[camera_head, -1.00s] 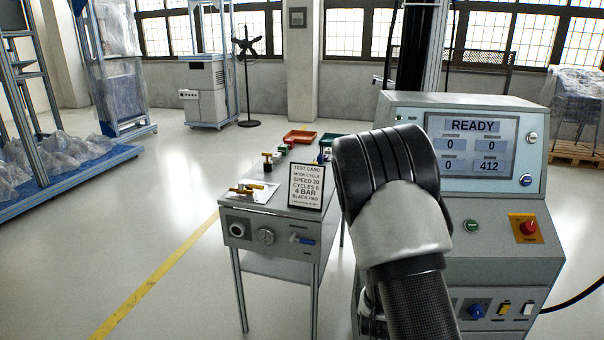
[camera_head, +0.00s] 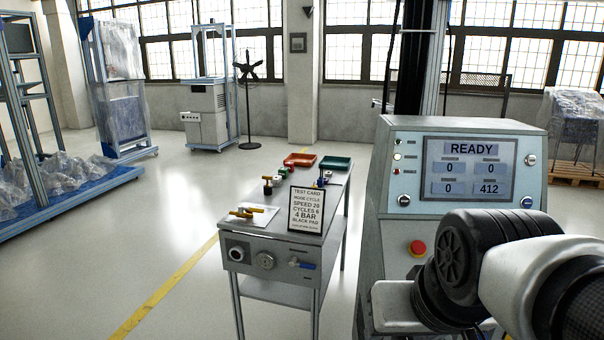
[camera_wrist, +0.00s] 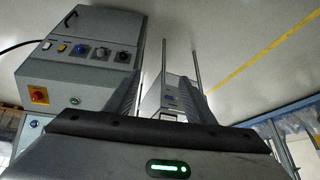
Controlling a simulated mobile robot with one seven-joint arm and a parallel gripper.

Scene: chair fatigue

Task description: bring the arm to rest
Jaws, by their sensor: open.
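My arm (camera_head: 480,270) shows in the head view at the lower right, a black joint with white and dark links, in front of the grey control console (camera_head: 385,165). My gripper is out of sight in the head view. In the wrist view my gripper (camera_wrist: 162,85) has its two grey fingers apart, with nothing between them. The wrist view is tilted, and the console (camera_wrist: 80,85) appears beyond the left finger.
A metal table (camera_head: 285,240) with a test card (camera_head: 305,210), a red tray (camera_head: 300,159) and a green tray (camera_head: 336,163) stands left of the console. Open floor with a yellow line (camera_head: 175,280) lies farther left.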

